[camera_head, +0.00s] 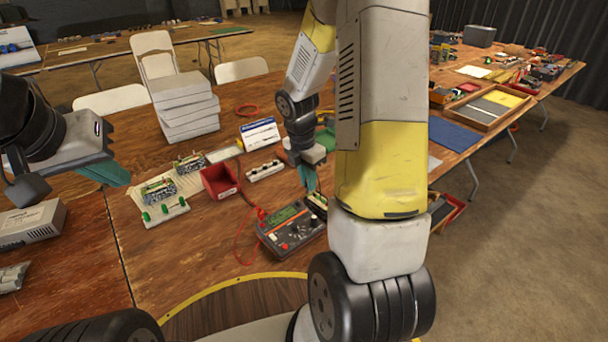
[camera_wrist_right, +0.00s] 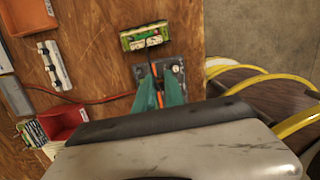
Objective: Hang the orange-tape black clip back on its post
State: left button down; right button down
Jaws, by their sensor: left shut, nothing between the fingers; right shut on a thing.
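My right gripper (camera_head: 309,184) reaches down over the table beside the multimeter. In the right wrist view its teal fingers (camera_wrist_right: 159,88) are shut on a thin black clip (camera_wrist_right: 159,99) with orange on it. The clip is above the grey multimeter (camera_wrist_right: 174,72), which also shows in the head view (camera_head: 291,229). The fingers hide much of the clip. A green-edged block with small fittings (camera_wrist_right: 144,36) lies just beyond the fingertips. I cannot tell which fitting is the clip's post. My left gripper (camera_head: 108,173) is shut and empty above the table at left.
A red bin (camera_head: 219,182) and a white strip with dark fittings (camera_head: 265,170) stand left of the multimeter. A red wire (camera_wrist_right: 108,98) crosses the table. Green-footed boards (camera_head: 166,212), stacked white boxes (camera_head: 185,105) and a blue-white box (camera_head: 259,133) stand nearby.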

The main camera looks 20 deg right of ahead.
jog(key=w, duration=0.1)
jog(key=w+a, duration=0.1)
jog(key=w, duration=0.3)
jog(key=shift+a, duration=0.3)
jog(key=shift+f, duration=0.15)
jog(key=shift+f, duration=3.35)
jog(key=shift+f, duration=0.25)
jog(key=c, duration=1.3)
grip_release()
jog(key=shift+c, duration=0.2)
